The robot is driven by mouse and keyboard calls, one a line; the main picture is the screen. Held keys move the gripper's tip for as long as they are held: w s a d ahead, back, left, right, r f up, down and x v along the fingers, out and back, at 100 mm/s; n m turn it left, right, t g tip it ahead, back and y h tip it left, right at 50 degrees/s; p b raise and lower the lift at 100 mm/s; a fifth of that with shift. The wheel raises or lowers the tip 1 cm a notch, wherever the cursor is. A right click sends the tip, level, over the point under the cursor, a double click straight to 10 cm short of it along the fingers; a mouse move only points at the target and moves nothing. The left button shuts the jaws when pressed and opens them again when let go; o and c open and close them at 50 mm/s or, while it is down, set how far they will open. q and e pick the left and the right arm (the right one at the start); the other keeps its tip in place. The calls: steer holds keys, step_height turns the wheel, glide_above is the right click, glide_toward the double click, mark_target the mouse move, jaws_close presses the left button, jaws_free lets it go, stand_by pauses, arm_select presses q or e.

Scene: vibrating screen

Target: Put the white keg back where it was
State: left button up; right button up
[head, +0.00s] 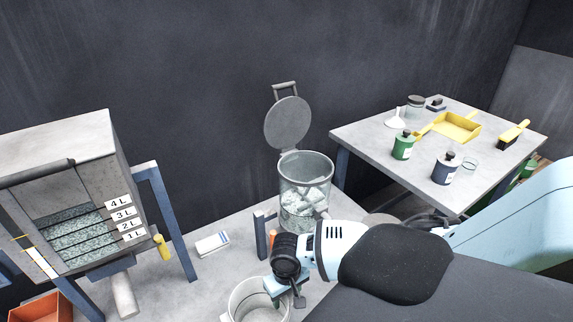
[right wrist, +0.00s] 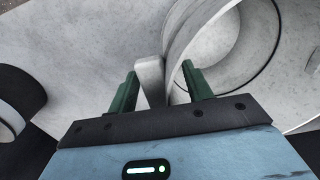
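The white keg (head: 237,305) is a round, open-topped container at the bottom of the head view, standing on the grey surface and cut off by the frame edge. My right gripper (head: 284,294) is at its right rim. In the right wrist view the keg's curved wall (right wrist: 181,38) fills the upper middle. A pale handle (right wrist: 150,80) on its side stands between the two green fingers of my right gripper (right wrist: 160,88). The fingers are apart, with a visible gap between the handle and the right finger. My left gripper is not in view.
A clear vessel (head: 291,212) with white chunks and a raised round lid (head: 288,123) stands behind the keg. A grey box machine (head: 84,180) with litre labels stands left, above an orange bin (head: 40,308). A table (head: 373,141) with bottles and a yellow dustpan is at right.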

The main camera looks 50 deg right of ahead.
step_height(320, 180, up, 11)
steer(key=shift+r+p, duration=0.2)
steer(key=shift+p, duration=0.8)
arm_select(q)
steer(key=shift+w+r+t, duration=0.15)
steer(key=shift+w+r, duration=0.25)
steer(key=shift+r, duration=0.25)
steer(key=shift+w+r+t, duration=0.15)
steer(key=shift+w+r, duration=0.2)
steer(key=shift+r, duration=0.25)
arm_select(e)
steer(key=shift+r, duration=0.4)
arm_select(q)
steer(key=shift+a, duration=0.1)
